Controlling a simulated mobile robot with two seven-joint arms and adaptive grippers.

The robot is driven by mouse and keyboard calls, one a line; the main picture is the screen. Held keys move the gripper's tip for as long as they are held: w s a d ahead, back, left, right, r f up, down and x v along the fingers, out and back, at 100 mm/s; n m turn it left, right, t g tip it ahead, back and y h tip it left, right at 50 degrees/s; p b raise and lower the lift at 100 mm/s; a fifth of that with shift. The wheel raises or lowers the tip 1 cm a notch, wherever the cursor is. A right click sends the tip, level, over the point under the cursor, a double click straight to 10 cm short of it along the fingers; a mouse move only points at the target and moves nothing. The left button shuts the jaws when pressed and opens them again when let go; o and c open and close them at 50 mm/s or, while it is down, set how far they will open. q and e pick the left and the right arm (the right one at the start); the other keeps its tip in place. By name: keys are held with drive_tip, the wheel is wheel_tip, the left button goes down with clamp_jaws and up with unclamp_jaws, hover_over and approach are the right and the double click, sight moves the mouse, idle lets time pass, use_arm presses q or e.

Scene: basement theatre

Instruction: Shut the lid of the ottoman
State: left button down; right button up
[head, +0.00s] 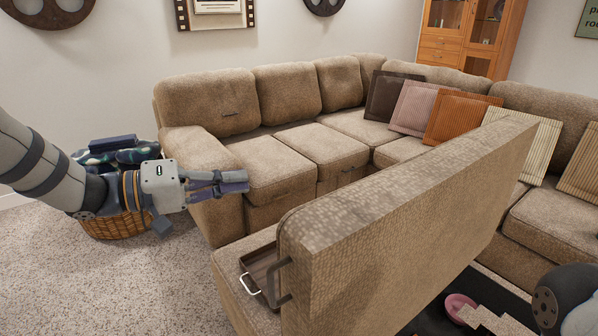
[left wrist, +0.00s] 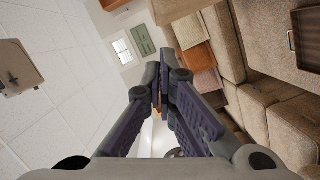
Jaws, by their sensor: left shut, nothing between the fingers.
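The ottoman's beige lid (head: 405,225) stands up, open, as a thick padded slab across the lower middle of the head view. The ottoman's body (head: 228,285) shows low at its left end. Its dark inside shows at lower right, with a pink bowl-like thing (head: 458,306) in it. My left gripper (head: 240,181) is shut and empty, in the air to the left of the lid and apart from it. Its closed fingers (left wrist: 160,85) also show in the left wrist view. My right gripper is not in view.
A brown tray (head: 258,272) with metal handles lies beside the lid's left end. A beige corner sofa (head: 285,160) with several cushions stands behind. A wicker basket (head: 115,226) holding dark things sits at left. Carpet at lower left is clear.

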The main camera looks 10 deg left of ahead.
use_arm(q)
drive_tip(key=w+d+f, duration=0.2)
drive_tip(key=d, duration=0.9)
drive_tip(key=shift+w+d, duration=0.15)
drive_tip(key=shift+w, duration=0.1)
